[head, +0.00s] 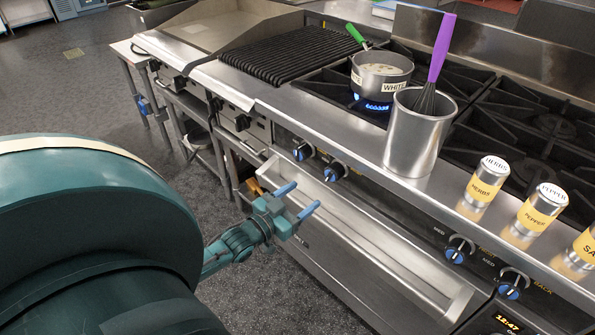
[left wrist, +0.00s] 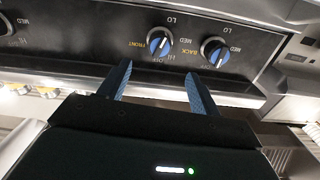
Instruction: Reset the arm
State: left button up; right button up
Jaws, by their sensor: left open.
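My left gripper (head: 298,199) is open and empty in the head view. It hangs in front of the stove's front panel, below the knob row, with its two blue fingers apart. In the left wrist view its fingers (left wrist: 157,82) point toward the panel, with a front knob (left wrist: 159,42) and a back knob (left wrist: 215,51) just beyond them. I cannot tell whether a fingertip touches the panel. My large teal arm link fills the lower left of the head view. My right gripper is not in view.
A pot (head: 381,73) labelled white sits over a lit blue flame. A steel canister (head: 416,137) holds a purple-handled whisk (head: 436,60). Herbs (head: 484,184) and pepper (head: 540,209) shakers stand along the stove's front ledge. An oven handle (head: 375,250) runs below. The floor (head: 90,90) at left is clear.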

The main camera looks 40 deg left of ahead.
pick_arm(q)
jog(key=shift+s, duration=0.35)
dwell(0.3)
jog(key=s+d+g+h+p, duration=0.1)
jog(key=s+d+g+p, duration=0.1)
jog(key=s+d, duration=0.5)
jog(key=s+d+m+g+h+p, duration=0.1)
jog(key=s+d+g+p, duration=0.2)
jog(key=d, duration=1.2)
jog(key=s+g, duration=0.2)
jog(key=s, duration=0.2)
jog(key=shift+s+f+p, duration=0.2)
jog(key=shift+s+p, duration=0.15)
jog(key=shift+s, duration=0.05)
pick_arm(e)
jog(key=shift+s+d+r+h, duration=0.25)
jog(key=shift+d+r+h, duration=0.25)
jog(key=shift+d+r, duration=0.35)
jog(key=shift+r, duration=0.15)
